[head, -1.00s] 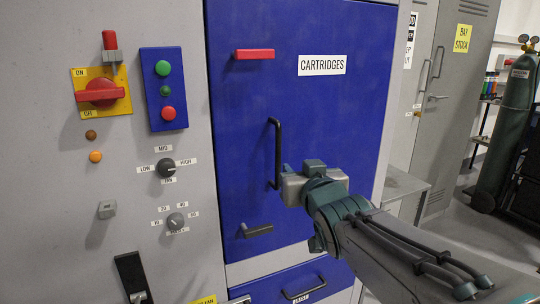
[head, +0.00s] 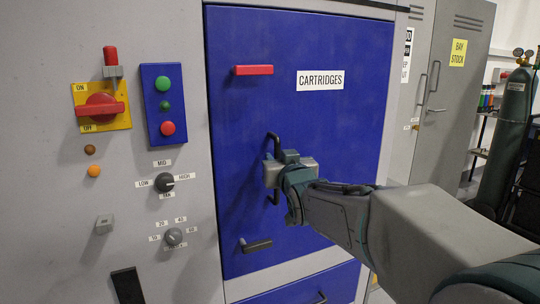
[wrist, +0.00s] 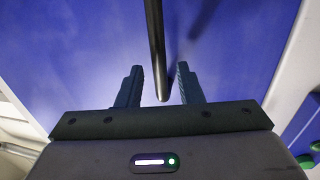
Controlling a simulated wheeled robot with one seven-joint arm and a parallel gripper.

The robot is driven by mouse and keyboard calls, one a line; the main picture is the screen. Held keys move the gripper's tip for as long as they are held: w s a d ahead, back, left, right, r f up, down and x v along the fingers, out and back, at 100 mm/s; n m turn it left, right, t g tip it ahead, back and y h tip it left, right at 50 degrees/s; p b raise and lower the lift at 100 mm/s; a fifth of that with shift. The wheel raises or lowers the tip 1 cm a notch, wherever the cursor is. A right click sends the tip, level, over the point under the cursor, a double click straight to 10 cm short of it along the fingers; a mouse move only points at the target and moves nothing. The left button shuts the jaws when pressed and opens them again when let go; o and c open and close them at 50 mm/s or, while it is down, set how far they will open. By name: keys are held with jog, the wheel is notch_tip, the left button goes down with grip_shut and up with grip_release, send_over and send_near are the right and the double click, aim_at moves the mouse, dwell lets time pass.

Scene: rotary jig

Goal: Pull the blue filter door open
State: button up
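The blue filter door (head: 310,130) carries a white CARTRIDGES label and appears closed in the head view. Its black vertical bar handle (head: 274,142) is partly hidden behind my gripper (head: 270,172). In the wrist view my gripper (wrist: 158,85) is open, and the handle (wrist: 155,45) passes between its two fingers, with a gap on each side. A red handle (head: 252,70) sits at the door's upper left. A dark lever handle (head: 256,245) sits at its lower left.
The grey panel left of the door bears a red rotary switch (head: 101,107), a blue button box (head: 164,103) and knobs (head: 164,182). A lower blue drawer (head: 300,287) is under the door. Grey lockers (head: 450,100) and a gas cylinder (head: 505,140) stand at the right.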

jog(key=shift+w+a, duration=0.25)
jog(key=shift+w, duration=1.05)
grip_shut()
